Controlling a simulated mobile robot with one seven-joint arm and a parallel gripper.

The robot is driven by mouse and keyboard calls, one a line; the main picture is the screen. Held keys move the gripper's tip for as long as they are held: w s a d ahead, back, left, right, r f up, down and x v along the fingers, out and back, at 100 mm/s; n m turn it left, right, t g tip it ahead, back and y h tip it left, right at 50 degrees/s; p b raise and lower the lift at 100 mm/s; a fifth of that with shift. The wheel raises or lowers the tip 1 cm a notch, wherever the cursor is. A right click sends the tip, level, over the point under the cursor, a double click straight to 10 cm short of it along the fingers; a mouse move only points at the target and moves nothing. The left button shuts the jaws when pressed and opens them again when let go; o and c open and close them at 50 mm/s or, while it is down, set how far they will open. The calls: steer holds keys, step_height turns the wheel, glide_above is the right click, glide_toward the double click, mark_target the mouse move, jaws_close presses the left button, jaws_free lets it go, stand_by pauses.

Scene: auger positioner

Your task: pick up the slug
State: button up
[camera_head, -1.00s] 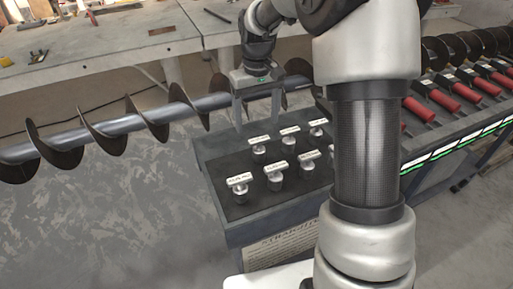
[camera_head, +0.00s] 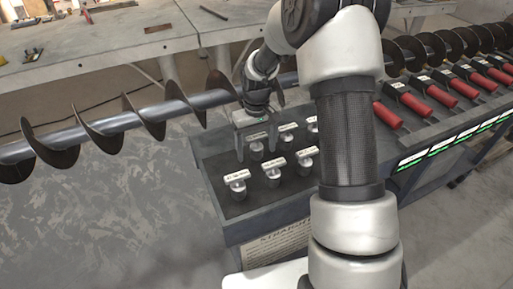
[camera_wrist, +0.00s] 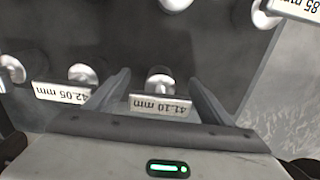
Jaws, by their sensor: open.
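Several silver slugs with white size labels stand in two rows on a dark tray (camera_head: 208,168). My gripper (camera_head: 257,153) is open, low over the back row at its left end. One slug (camera_head: 256,150) shows between its fingers in the head view. In the wrist view a slug (camera_wrist: 159,82) with an upside-down label (camera_wrist: 160,105) reading 41.10 mm lies between the open fingers (camera_wrist: 159,76). Whether either finger touches it, I cannot tell. A neighbouring slug (camera_wrist: 82,74), labelled 42.05 mm, is just outside the left finger.
A long auger (camera_head: 130,120) runs behind the tray. Red-handled tools (camera_head: 440,97) lie in a row on the bench at right. Front-row slugs (camera_head: 237,188) stand close by. A worktable (camera_head: 100,40) is at the back. The floor at left is clear.

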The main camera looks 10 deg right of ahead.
steer(key=c, duration=1.3)
